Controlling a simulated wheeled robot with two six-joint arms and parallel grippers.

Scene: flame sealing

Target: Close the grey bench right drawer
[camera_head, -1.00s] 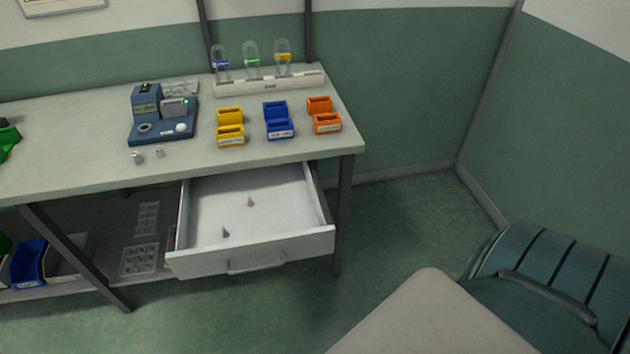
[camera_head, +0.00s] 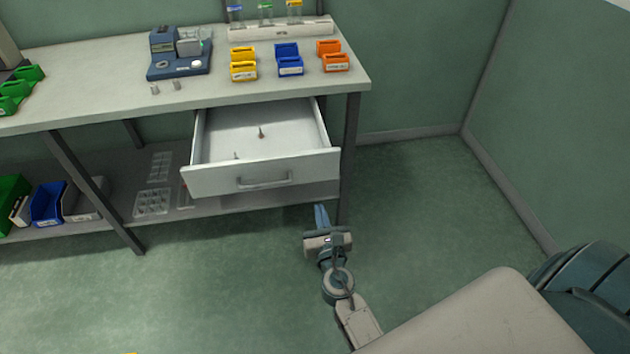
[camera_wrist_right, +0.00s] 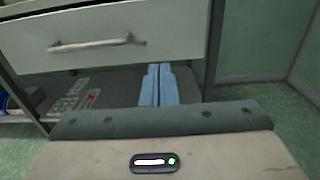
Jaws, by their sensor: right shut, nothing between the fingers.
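The grey bench's right drawer (camera_head: 262,174) is pulled out in the head view, with a bar handle on its front. Two small pointed items lie inside it. The drawer front (camera_wrist_right: 150,30) and its handle (camera_wrist_right: 90,44) also show in the right wrist view. My right gripper (camera_head: 321,212) is in front of and below the drawer's right end, apart from the handle. Its blue fingers (camera_wrist_right: 158,86) are together and empty in the right wrist view, pointing toward the space below the drawer front. My left gripper is not in view.
The bench top (camera_head: 110,75) carries a blue device (camera_head: 180,62), yellow, blue and orange bins, and green bins (camera_head: 20,90) at left. A lower shelf holds trays and bins. The bench's right leg (camera_head: 350,150) stands close to my gripper. The floor in front is open.

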